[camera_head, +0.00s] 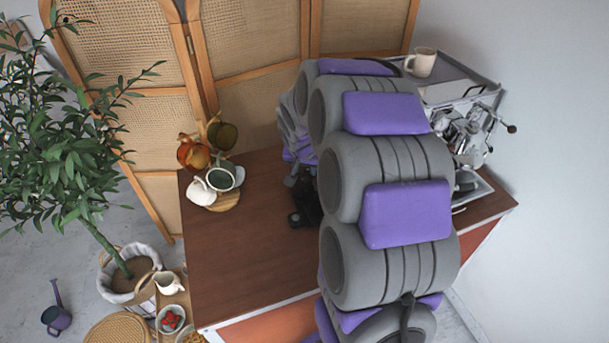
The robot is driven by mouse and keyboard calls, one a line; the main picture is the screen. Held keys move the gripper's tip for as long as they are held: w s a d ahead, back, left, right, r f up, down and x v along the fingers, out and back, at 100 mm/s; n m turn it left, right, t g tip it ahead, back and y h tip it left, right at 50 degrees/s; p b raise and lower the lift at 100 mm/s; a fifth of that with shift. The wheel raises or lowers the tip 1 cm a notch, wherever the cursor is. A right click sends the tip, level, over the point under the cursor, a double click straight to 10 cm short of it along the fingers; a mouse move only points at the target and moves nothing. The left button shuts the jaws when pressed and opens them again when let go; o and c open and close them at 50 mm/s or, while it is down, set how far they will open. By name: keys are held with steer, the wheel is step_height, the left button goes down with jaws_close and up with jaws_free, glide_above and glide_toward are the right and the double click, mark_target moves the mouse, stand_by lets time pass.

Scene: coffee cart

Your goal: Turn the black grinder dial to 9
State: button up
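A black object (309,204), probably the grinder, stands on the brown table top (228,243). My arm covers its right side. I cannot make out its dial or any numbers. My grey and purple arm reaches over the table and bends down on the far side of the black object. My gripper (291,181) shows only as a small dark grey part beside the object's top. I cannot tell whether it touches the dial, or whether its fingers are open or shut.
A chrome espresso machine (467,136) with a cup (421,62) on top stands at the right, partly behind my arm. The table's front left is clear.

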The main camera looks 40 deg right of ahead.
mark_target(307, 176)
steer(key=x, duration=0.5)
steer(key=shift+d+r, duration=0.15)
steer(key=shift+d, duration=0.2)
steer(key=shift+w+a+f, duration=0.1)
steer(key=shift+w+f, duration=0.05)
steer(key=shift+f, duration=0.3)
steer(key=shift+a+f, duration=0.1)
steer(key=shift+a, duration=0.15)
steer(key=shift+d, duration=0.4)
steer(key=c, duration=0.6)
steer(key=shift+a+f, duration=0.1)
jaws_close()
